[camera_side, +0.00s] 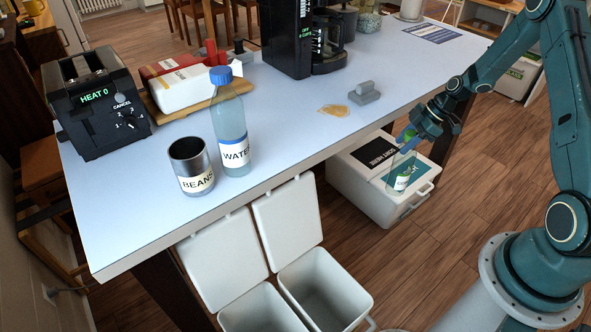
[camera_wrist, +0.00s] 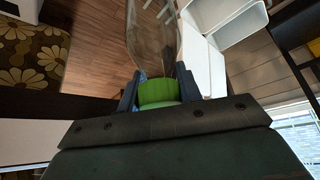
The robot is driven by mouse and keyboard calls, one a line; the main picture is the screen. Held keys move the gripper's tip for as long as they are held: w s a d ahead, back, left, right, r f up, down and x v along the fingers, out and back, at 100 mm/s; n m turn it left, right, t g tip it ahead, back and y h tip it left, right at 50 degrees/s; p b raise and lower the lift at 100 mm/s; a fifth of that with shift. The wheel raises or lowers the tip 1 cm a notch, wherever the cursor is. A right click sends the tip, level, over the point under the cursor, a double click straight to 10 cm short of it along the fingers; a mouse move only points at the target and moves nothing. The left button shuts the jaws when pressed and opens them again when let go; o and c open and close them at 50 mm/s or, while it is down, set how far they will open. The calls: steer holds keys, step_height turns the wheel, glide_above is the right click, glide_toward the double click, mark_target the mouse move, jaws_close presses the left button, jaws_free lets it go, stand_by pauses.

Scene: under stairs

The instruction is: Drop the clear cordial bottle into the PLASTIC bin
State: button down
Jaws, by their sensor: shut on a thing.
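My gripper (camera_side: 410,138) is shut on the clear cordial bottle (camera_side: 402,178), holding it by its green cap in the air beyond the table's right front edge. In the wrist view, the green cap (camera_wrist: 157,92) sits between the two fingers and the clear body (camera_wrist: 152,40) extends away. Two white bins stand open below the table's front edge, a left bin (camera_side: 258,310) and a right bin (camera_side: 325,290), lids raised. I cannot read which is PLASTIC.
The closed white box (camera_side: 350,185) with dark and teal labels stands beneath the held bottle. On the table (camera_side: 290,130) are a water bottle (camera_side: 230,125), a beans can (camera_side: 190,165), a toaster (camera_side: 100,105), a coffee maker (camera_side: 300,40), a grey block and a brown spill.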

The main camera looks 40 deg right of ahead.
steer(key=a+f, duration=0.9)
steer(key=a, duration=0.3)
steer(key=a+f, duration=0.8)
steer(key=a, duration=0.5)
steer(key=s+a+f, duration=0.4)
steer(key=a+f, duration=0.2)
steer(key=a, duration=0.1)
steer(key=shift+s+a+n, duration=0.2)
steer(key=shift+s+n, duration=0.15)
steer(key=shift+n, duration=0.05)
steer(key=shift+f, duration=0.2)
steer(key=shift+f, duration=2.8)
